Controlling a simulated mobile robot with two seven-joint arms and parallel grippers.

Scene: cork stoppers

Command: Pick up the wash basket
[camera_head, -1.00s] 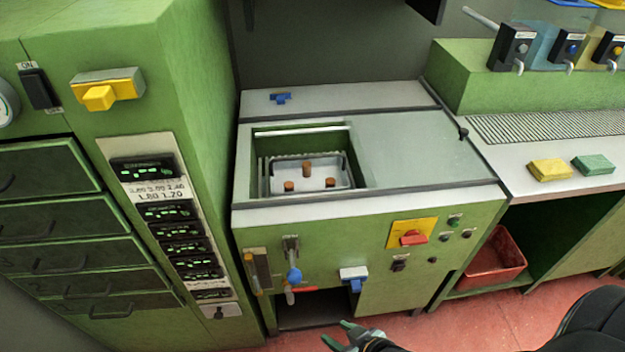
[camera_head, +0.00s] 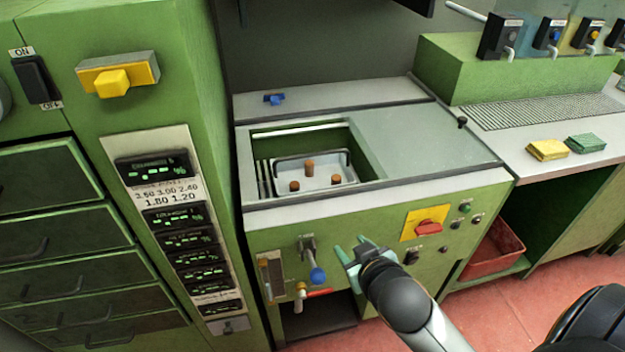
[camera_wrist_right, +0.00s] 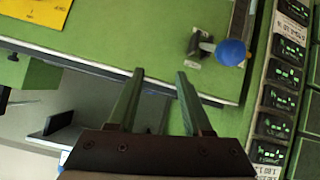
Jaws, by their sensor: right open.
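The wash basket (camera_head: 330,186) is a grey metal tray with dark upright handles, sitting down in the open tank (camera_head: 369,183) of the green wash machine. Several brown cork stoppers (camera_head: 309,168) are in it. My right gripper (camera_head: 352,247) is open and empty in front of the machine's green front panel, below and to the right of the basket. The basket does not show in the right wrist view. My left gripper is not in view.
A blue-knobbed valve (camera_head: 317,275) and a red switch on a yellow plate (camera_head: 429,228) stick out of the front panel near my right gripper. A green cabinet (camera_head: 213,140) stands close at the left. Yellow (camera_head: 547,150) and green sponges (camera_head: 586,143) lie on the right counter.

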